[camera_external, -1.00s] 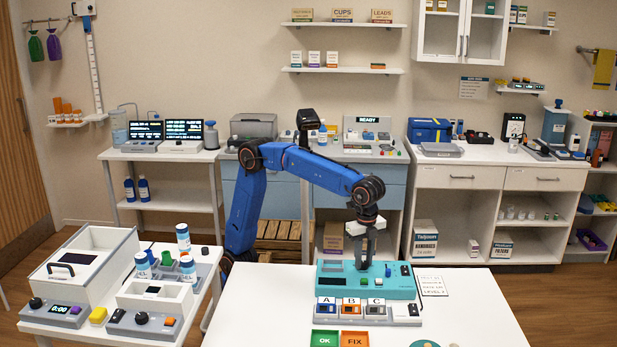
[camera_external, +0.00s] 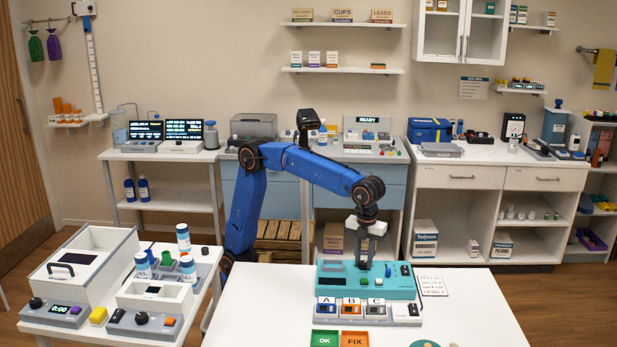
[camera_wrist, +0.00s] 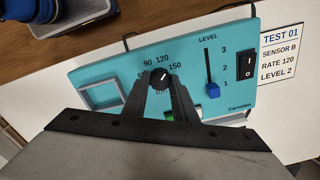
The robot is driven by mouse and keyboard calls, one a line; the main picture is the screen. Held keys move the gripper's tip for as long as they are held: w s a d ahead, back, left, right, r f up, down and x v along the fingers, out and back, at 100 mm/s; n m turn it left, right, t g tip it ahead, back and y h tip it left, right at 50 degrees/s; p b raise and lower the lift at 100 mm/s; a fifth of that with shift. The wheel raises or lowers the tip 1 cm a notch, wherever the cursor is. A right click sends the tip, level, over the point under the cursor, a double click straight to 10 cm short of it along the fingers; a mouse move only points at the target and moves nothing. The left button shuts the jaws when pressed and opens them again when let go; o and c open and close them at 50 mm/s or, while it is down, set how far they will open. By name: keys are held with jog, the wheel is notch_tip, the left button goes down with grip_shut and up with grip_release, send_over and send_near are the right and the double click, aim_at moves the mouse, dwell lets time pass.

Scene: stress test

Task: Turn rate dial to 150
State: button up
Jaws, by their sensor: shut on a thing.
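The teal device panel (camera_external: 335,281) stands on the white table, and it fills much of the wrist view (camera_wrist: 225,50). Its black round rate dial (camera_wrist: 159,77) sits among the printed marks 90, 120 and 150. The dial's white pointer line leans up and right, seemingly between 120 and 150; the exact reading is too small to tell. My gripper (camera_wrist: 160,84) is shut on the dial, one finger on each side. The fingers cover some lower rate marks.
On the panel, right of the dial, are a blue level slider (camera_wrist: 213,91) and a black rocker switch (camera_wrist: 246,66). A card (camera_wrist: 281,52) beside it reads sensor B, rate 120, level 2. Modules A, B, C (camera_external: 351,309) and green (camera_external: 325,339) and orange (camera_external: 354,339) trays lie in front.

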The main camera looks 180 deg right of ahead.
aim_at(363, 263)
jog(key=shift+m, duration=1.2)
jog(key=o, duration=1)
jog(key=shift+o, duration=0.2)
jog(key=shift+r, duration=0.1)
notch_tip(363, 263, up, 17)
jog(key=shift+r, duration=0.15)
